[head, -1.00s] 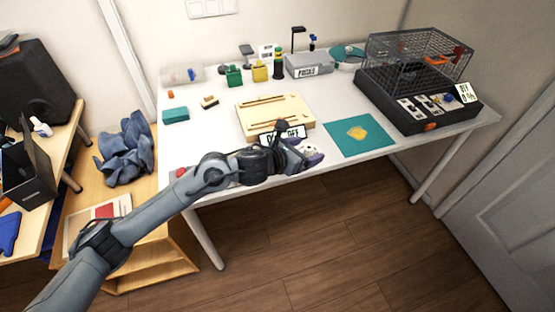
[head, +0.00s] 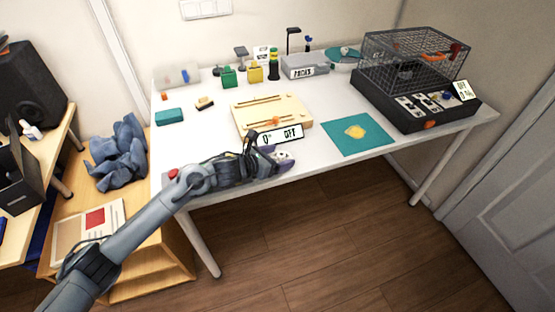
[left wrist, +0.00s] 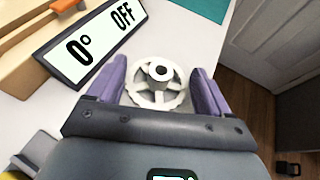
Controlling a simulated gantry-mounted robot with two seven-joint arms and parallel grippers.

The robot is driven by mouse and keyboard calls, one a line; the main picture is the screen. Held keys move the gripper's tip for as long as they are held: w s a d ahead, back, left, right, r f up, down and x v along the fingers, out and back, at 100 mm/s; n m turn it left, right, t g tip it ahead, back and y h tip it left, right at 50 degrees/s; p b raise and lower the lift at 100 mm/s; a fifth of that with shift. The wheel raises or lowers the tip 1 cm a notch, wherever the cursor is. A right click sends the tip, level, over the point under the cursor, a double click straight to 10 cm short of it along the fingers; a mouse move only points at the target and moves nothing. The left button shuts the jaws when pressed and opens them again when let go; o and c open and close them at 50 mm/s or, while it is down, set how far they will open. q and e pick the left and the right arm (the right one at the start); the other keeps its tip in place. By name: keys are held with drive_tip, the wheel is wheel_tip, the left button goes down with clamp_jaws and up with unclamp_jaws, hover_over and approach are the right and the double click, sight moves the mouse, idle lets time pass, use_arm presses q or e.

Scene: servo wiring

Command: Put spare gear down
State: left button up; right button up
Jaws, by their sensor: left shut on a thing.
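A white spoked gear (left wrist: 157,84) with a dark centre hole sits between the purple fingers of my left gripper (left wrist: 158,88) in the left wrist view. The left gripper is shut on it. In the head view the gear (head: 283,154) shows small at the tips of my left gripper (head: 284,157), over the table's front edge area. I cannot tell whether the gear touches the table (head: 210,138). A display reading "0° OFF" (head: 280,135) stands just behind the gripper; it also shows in the left wrist view (left wrist: 90,45).
A wooden slotted board (head: 265,105) lies behind the display. A teal mat (head: 345,143) with a yellow piece lies to the right. A caged black unit (head: 400,107) stands at the right end. Small coloured blocks and a grey box (head: 304,66) line the back.

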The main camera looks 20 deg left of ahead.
use_arm(q)
drive_tip(key=shift+f, duration=0.2)
drive_tip(key=shift+f, duration=0.15)
drive_tip(key=o, duration=0.9)
drive_tip(key=shift+o, duration=0.2)
